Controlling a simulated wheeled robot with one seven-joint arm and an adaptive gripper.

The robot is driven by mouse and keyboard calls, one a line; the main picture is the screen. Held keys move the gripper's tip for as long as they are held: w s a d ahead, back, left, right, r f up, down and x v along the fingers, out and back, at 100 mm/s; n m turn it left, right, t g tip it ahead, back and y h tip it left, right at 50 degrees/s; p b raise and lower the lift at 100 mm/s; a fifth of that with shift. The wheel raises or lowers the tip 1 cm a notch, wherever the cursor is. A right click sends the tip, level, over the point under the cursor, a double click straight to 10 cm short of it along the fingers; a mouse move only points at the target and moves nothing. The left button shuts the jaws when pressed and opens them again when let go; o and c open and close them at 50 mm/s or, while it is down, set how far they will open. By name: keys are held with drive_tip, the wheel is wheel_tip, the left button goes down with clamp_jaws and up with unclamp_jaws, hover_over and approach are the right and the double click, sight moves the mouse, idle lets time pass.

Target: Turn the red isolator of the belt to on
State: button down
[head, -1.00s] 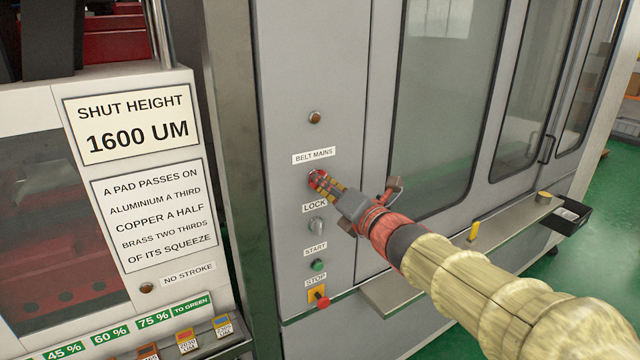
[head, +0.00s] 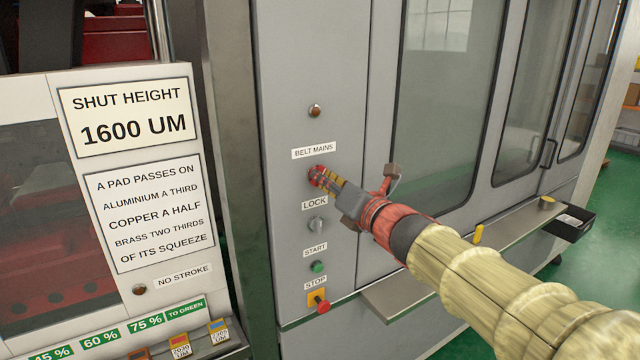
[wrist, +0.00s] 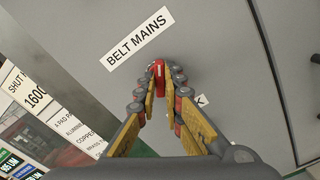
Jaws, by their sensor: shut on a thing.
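The red isolator (head: 313,173) sits on the grey cabinet panel just below the BELT MAINS label (head: 314,151). It also shows in the wrist view as a red knob (wrist: 158,69). My gripper (head: 320,177) reaches it from the lower right, its fingers closed on the knob. In the wrist view my gripper (wrist: 160,82) has a finger on each side of the red handle. The fingers hide much of the isolator in the head view, and I cannot read its on or off marks.
Below on the panel are the LOCK switch (head: 317,225), the green START button (head: 317,266) and the red STOP button (head: 322,304). A brown round lamp (head: 315,111) is above the label. A narrow ledge (head: 400,298) runs along the cabinet front at right.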

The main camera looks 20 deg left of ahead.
drive_tip(key=shift+f+n+b, duration=0.25)
drive_tip(key=shift+n+b, duration=0.95)
drive_tip(key=shift+b, duration=0.6)
drive_tip(key=shift+r, duration=0.1)
drive_tip(key=shift+n+b, duration=1)
drive_tip(key=shift+b, duration=0.3)
drive_tip(key=shift+n+b, duration=0.5)
drive_tip(key=shift+b, duration=0.3)
drive_tip(key=c, duration=1.8)
unclamp_jaws()
drive_tip(key=shift+r+n, duration=0.1)
drive_tip(key=shift+n, duration=0.2)
drive_tip(key=shift+c, duration=0.2)
